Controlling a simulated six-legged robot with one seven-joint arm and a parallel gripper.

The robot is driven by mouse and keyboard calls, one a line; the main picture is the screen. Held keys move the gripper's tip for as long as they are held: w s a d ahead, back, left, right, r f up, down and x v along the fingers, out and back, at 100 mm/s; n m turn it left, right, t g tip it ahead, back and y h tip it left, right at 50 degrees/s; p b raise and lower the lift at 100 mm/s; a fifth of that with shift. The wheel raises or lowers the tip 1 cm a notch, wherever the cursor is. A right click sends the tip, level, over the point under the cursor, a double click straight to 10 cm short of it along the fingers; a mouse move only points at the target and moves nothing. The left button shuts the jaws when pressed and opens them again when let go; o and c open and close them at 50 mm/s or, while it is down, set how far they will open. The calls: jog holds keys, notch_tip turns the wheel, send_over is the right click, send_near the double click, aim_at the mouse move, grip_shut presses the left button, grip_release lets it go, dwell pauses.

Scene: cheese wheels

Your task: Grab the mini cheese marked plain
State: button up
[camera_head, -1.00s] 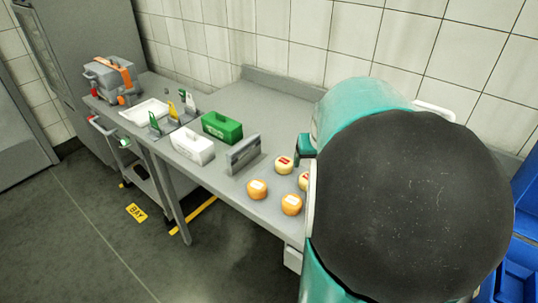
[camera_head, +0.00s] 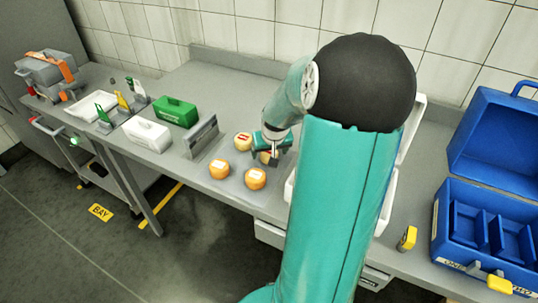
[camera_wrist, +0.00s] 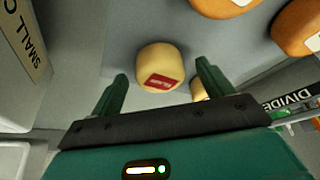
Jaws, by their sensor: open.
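Two pale mini cheeses with red labels and two orange ones with white labels stand on the grey table. In the head view, one pale cheese (camera_head: 243,141) is left of my gripper (camera_head: 271,150), and the other (camera_head: 265,158) is partly hidden under it. The orange cheeses (camera_head: 219,169) (camera_head: 255,178) are nearer the front edge. In the wrist view, my gripper (camera_wrist: 162,70) is open and empty. One pale cheese (camera_wrist: 160,58) shows between its fingers; the other (camera_wrist: 199,89) is mostly hidden behind the right finger. The label words are too small to read.
A grey upright divider (camera_head: 202,137) stands left of the cheeses. White (camera_head: 148,134) and green (camera_head: 176,110) bins are beyond it. A blue open case (camera_head: 487,225) and a small yellow object (camera_head: 407,238) are at the right. The back of the table is clear.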

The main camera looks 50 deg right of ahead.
jog(key=shift+w+d+f, duration=0.1)
jog(key=shift+w+f, duration=0.1)
jog(key=shift+f, duration=0.3)
jog(key=c, duration=1.1)
jog(key=shift+r, duration=0.15)
